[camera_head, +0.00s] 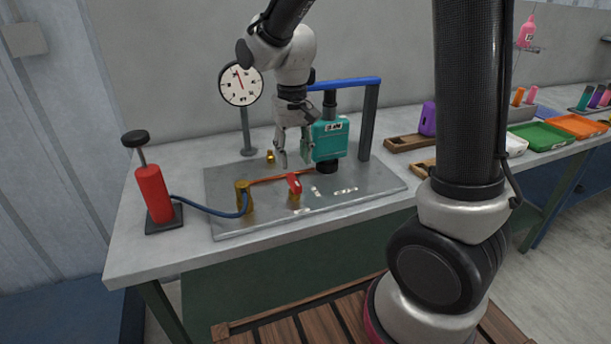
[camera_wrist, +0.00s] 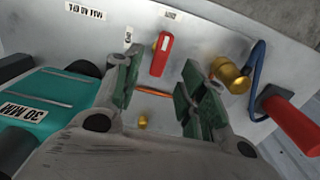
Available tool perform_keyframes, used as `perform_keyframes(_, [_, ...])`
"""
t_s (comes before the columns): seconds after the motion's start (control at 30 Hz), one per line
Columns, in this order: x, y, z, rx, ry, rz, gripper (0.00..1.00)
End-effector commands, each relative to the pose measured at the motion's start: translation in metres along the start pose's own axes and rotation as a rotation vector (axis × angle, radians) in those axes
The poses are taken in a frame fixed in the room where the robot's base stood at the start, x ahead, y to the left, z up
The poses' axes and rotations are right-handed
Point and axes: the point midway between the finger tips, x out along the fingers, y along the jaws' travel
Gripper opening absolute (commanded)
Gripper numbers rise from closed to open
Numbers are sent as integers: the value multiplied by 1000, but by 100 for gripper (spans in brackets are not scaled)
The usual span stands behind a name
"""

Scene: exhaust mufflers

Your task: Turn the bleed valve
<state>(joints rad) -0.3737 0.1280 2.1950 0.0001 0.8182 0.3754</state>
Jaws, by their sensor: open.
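A red lever (camera_head: 294,183) sits on a brass body on the grey metal plate, and I take it to be the bleed valve. In the wrist view the red lever (camera_wrist: 162,54) lies beyond my fingertips, near the top middle. My gripper (camera_head: 295,155) points down above the plate, behind the lever and left of the teal cylinder. In the wrist view my gripper (camera_wrist: 158,82) has its green-padded fingers apart with nothing between them. The fingers do not appear to touch the lever. The lever's brass body is mostly hidden in the wrist view.
The teal cylinder (camera_head: 330,138) stands under a blue-topped frame (camera_head: 345,84), close to my gripper. A brass fitting (camera_head: 243,196) joins a blue hose to the red pump (camera_head: 153,192). A dial gauge (camera_head: 241,84) stands behind.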

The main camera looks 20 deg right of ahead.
Motion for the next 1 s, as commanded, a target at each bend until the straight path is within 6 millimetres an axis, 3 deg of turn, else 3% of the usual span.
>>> perform_keyframes(0.4, [63,0,1,-1,-2,0,41])
perform_keyframes(0.77, [69,0,1,-2,0,-1,41])
perform_keyframes(1.0, [69,0,1,-2,-1,-1,0])
